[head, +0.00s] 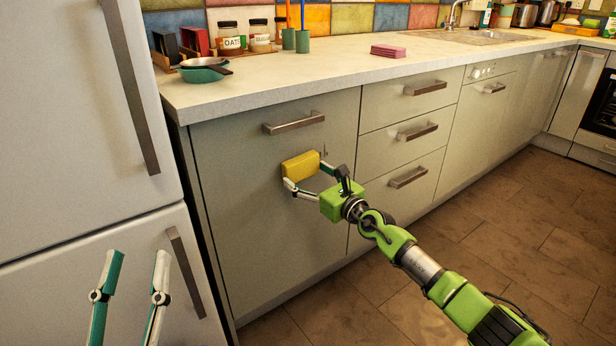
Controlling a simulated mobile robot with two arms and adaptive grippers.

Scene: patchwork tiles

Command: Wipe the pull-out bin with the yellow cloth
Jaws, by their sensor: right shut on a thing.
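The pull-out bin (235,190) is the wide pale grey-green cabinet front at the left end of the counter, with a bar handle (293,123) near its top. It looks closed. The folded yellow cloth (300,166) is held up at the upper middle of this front. My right gripper (307,178) is shut on the cloth, which appears to be against or very near the front. My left gripper (128,295) is open and empty at the lower left, in front of the fridge. The part of the front behind the cloth and gripper is hidden.
The fridge (80,130) stands close on the left with its long handles. Drawers (405,130) with bar handles are right of the bin. The counter (330,68) holds a pan (204,70), jars and a pink stack (389,51). The floor to the right is clear.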

